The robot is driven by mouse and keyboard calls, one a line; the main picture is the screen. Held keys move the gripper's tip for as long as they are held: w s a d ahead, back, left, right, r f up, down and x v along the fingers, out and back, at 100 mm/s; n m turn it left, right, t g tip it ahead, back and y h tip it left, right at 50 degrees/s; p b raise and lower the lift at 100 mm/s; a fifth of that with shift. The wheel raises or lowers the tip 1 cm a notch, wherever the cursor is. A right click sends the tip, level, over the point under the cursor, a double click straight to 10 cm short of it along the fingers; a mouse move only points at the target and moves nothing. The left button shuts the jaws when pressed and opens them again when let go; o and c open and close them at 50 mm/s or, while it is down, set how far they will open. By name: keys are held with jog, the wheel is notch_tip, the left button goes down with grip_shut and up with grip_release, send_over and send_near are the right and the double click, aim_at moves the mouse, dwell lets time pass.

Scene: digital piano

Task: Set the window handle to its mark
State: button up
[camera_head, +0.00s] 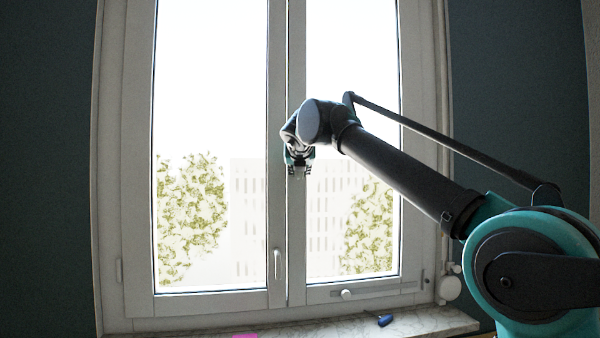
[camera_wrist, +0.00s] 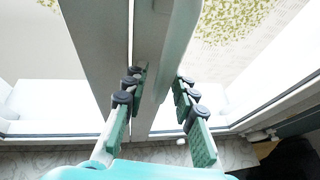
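The window handle (camera_head: 277,262) is a slim pale lever standing roughly upright on the lower part of the window's middle stile in the head view. I cannot make out its mark. My gripper (camera_head: 298,170) is in front of the middle stile, well above the handle and slightly right of it, pointing down. In the wrist view my gripper (camera_wrist: 159,88) has its green finger pads spread apart, with nothing between them but the window frame behind. I cannot make out the handle in the wrist view.
A round white knob (camera_head: 346,294) sits on a slotted strip on the right sash's bottom rail. The stone sill (camera_head: 425,320) carries a dark blue object (camera_head: 384,320) and a pink item (camera_head: 245,336). A white round fitting (camera_head: 449,287) is at the right wall.

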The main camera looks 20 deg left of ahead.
jog(key=shift+o, duration=0.4)
jog(key=v, duration=1.2)
jog(key=w+d+f+n+t+y, duration=0.3)
jog(key=w+d+f+n+y, duration=0.15)
jog(key=w+n, duration=0.6)
jog(key=s+d+f+n+g, duration=0.1)
jog(key=d+f+n, duration=0.25)
jog(key=f, duration=0.35)
jog(key=d+f+n+g+y, duration=0.1)
jog(key=d+f+n, duration=0.2)
jog(key=f+n, duration=0.3)
jog(key=s+d+f+n+g, duration=0.1)
jog(key=d+f+n+g, duration=0.15)
jog(key=f, duration=0.55)
jog(key=s+d+f+n+g+h, duration=0.25)
jog(key=s+d+f, duration=0.25)
jog(key=d+f, duration=0.45)
jog(key=s+d+f+n+g+h, duration=0.1)
jog(key=s+d+f+n+h, duration=0.15)
jog(key=s+d+f, duration=0.75)
jog(key=s+d+f+n+g+h, duration=0.15)
jog(key=d+f+n, duration=0.35)
jog(key=f, duration=1)
jog(key=s+d+f+g+h, duration=0.2)
jog(key=s+d+f+h, duration=0.1)
jog(key=s+d+f, duration=0.5)
jog(key=shift+s+d+h, duration=0.4)
jog(key=shift+s+d, duration=0.4)
jog(key=shift+s, duration=0.15)
